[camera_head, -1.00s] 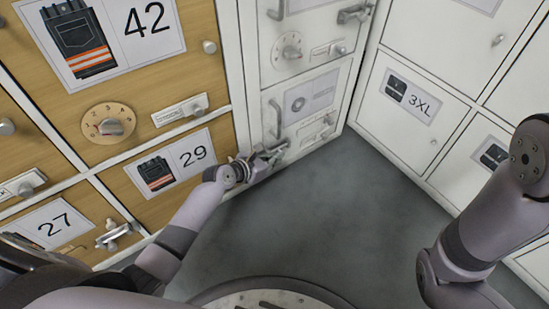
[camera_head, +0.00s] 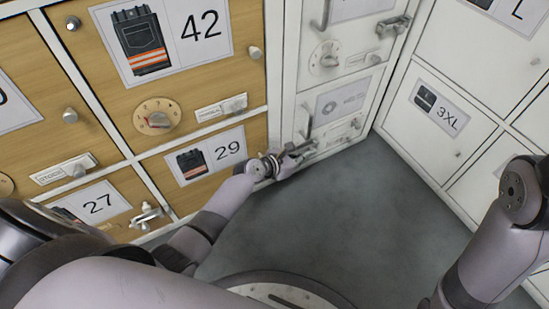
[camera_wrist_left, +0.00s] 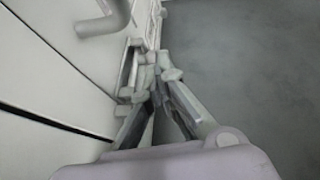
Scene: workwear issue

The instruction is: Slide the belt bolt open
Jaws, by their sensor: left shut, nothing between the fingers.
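The belt door is the lower white door with a coiled-belt label (camera_head: 343,99) in the head view. Its bolt (camera_head: 304,147) is at the door's lower edge, partly hidden by my left gripper (camera_head: 296,158). In the left wrist view the bolt's metal parts (camera_wrist_left: 128,75) lie along the door edge, just ahead of my left gripper (camera_wrist_left: 160,97). The left fingers are shut with nothing between them. They are close to the bolt; I cannot tell whether they touch it. My right gripper is out of view; only part of that arm shows at right.
A bar handle (camera_head: 309,121) stands out from the belt door, and it shows close by in the left wrist view (camera_wrist_left: 104,22). Another bolt (camera_head: 394,25) is on the white door above. Wooden lockers stand left, white 3XL lockers right. Grey floor (camera_head: 340,215) is open between.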

